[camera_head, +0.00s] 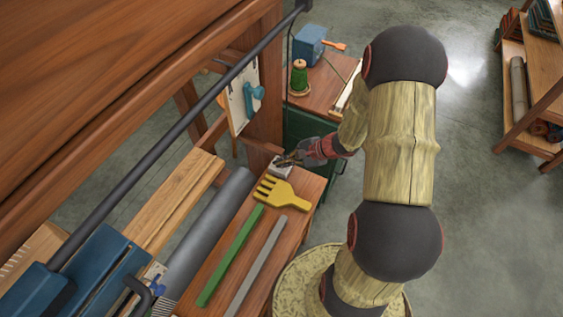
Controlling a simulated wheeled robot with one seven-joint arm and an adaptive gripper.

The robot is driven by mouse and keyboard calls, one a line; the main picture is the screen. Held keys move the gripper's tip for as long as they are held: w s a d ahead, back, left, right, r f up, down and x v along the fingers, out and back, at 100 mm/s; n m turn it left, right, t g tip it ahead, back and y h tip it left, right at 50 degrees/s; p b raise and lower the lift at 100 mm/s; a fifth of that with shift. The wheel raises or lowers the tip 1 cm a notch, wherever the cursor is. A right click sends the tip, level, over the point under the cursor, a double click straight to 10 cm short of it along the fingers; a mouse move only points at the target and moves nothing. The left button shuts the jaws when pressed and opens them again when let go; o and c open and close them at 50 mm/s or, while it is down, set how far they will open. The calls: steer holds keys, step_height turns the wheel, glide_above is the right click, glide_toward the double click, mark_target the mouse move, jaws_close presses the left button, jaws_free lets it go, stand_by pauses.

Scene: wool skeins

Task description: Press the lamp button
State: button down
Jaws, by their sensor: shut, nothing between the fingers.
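A small pale grey-white box (279,170) sits at the far end of the narrow wooden bench (225,262); it looks like the lamp button's housing. My gripper (285,161) is over this box with its fingers shut and nothing between them. The fingertips hide part of the box top, so the button itself is not clear. I cannot tell whether the fingertips touch it. The lamp is not clearly seen.
A yellow comb-like tool (284,194), a green strip (230,257) and a grey strip (256,268) lie on the bench near my gripper. A white panel with a blue handle (255,95) stands beyond. A green spool (299,77) is on the back cabinet.

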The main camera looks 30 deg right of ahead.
steer(key=shift+r, duration=0.45)
step_height(320, 180, up, 6)
steer(key=p, duration=0.4)
stand_by(0.7)
